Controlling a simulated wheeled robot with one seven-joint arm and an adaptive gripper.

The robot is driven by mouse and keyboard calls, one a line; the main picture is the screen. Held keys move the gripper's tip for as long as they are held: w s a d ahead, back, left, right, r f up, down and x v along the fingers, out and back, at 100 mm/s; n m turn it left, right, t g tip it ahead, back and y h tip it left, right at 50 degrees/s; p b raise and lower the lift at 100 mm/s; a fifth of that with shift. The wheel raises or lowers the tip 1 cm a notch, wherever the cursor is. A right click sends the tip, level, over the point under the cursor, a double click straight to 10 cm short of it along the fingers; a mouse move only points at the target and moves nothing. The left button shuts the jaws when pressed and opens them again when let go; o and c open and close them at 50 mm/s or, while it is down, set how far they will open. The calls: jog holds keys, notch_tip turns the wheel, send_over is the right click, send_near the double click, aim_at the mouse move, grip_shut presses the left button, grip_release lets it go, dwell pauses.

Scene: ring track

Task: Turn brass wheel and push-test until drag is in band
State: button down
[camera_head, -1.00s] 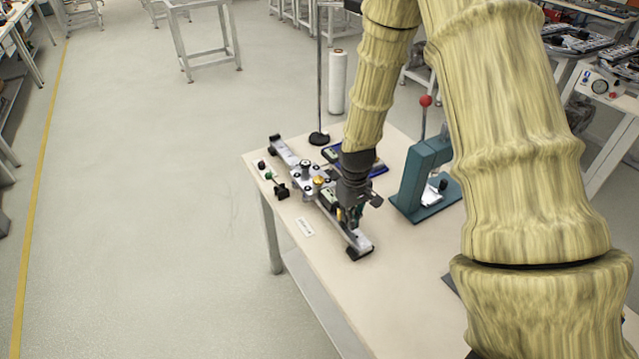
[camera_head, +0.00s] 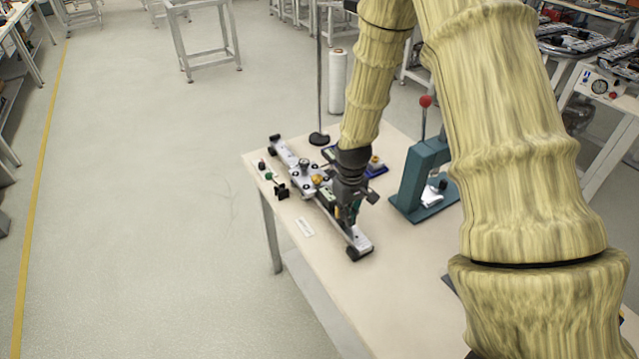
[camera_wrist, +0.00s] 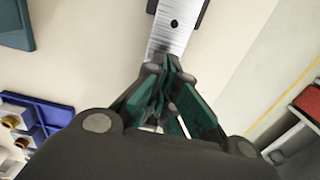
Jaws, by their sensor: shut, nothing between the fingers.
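A metal rail (camera_head: 357,238) with dark end feet lies across the table. A carriage with several round rollers (camera_head: 304,165) sits on its far half. A small brass-coloured wheel (camera_head: 317,180) shows on the carriage, just left of my gripper. My gripper (camera_head: 347,220) points down over the near half of the rail, beside the carriage. In the wrist view its fingers (camera_wrist: 165,72) are together and empty, with the bare rail (camera_wrist: 172,30) just beyond them. I cannot tell whether the fingertips touch the rail or carriage. My gripper hides part of the carriage's near end.
A blue tray (camera_wrist: 52,110) with brass-topped parts lies behind my gripper. A teal press (camera_head: 412,185) with a red-knobbed lever stands to the right. The near table is clear.

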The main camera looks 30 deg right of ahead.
aim_at(326, 192)
jog(key=shift+w+a+p, duration=0.1)
jog(key=shift+w+a, duration=0.05)
jog(key=shift+w, duration=1.75)
jog(key=shift+w+a+p, duration=0.15)
jog(key=shift+w, duration=1.8)
jog(key=shift+w+a+p, duration=0.1)
jog(key=shift+w+a, duration=0.05)
jog(key=shift+w, duration=1.75)
jog(key=shift+s, duration=0.1)
jog(key=shift+s+r+p, duration=0.65)
jog(key=shift+s, duration=0.1)
jog(key=shift+s+d+r+p, duration=0.1)
jog(key=shift+s+r+p, duration=0.3)
jog(key=shift+s, duration=0.3)
jog(key=shift+r+p, duration=2.45)
jog(key=shift+r, duration=1.05)
jog(key=shift+f, duration=0.1)
